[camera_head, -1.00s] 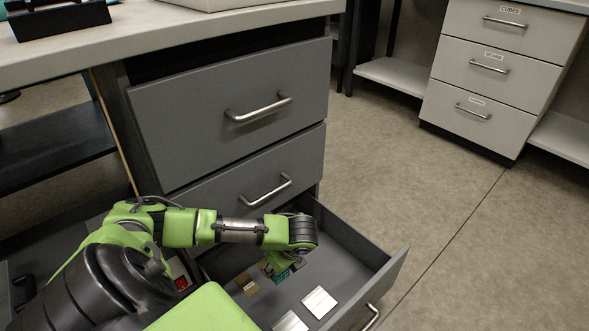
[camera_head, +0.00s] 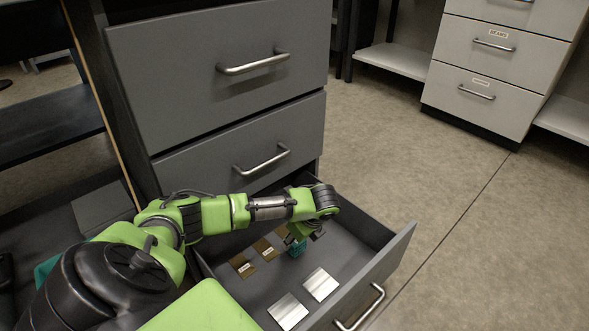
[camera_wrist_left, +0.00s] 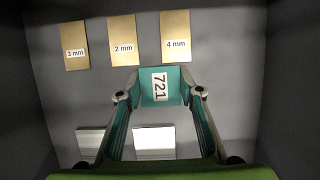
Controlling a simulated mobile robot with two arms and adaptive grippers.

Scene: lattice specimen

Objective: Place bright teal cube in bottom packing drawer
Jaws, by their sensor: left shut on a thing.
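The bright teal cube (camera_head: 297,249) is inside the open bottom drawer (camera_head: 392,256), and its label reads 721 in the left wrist view (camera_wrist_left: 160,86). My left gripper (camera_head: 298,237) reaches down into the drawer and is shut on the cube. In the left wrist view the fingertips (camera_wrist_left: 160,94) press on two opposite sides of it. I cannot tell whether the cube touches the drawer floor. My right gripper is not in view.
Brass plates labelled 3 mm (camera_wrist_left: 74,46), 2 mm (camera_wrist_left: 122,41) and 4 mm (camera_wrist_left: 175,37) lie in the drawer. Two silver plates (camera_head: 320,284) (camera_head: 288,310) lie nearer its front. Two closed grey drawers (camera_head: 220,70) are above. A pale drawer cabinet (camera_head: 480,95) stands farther right.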

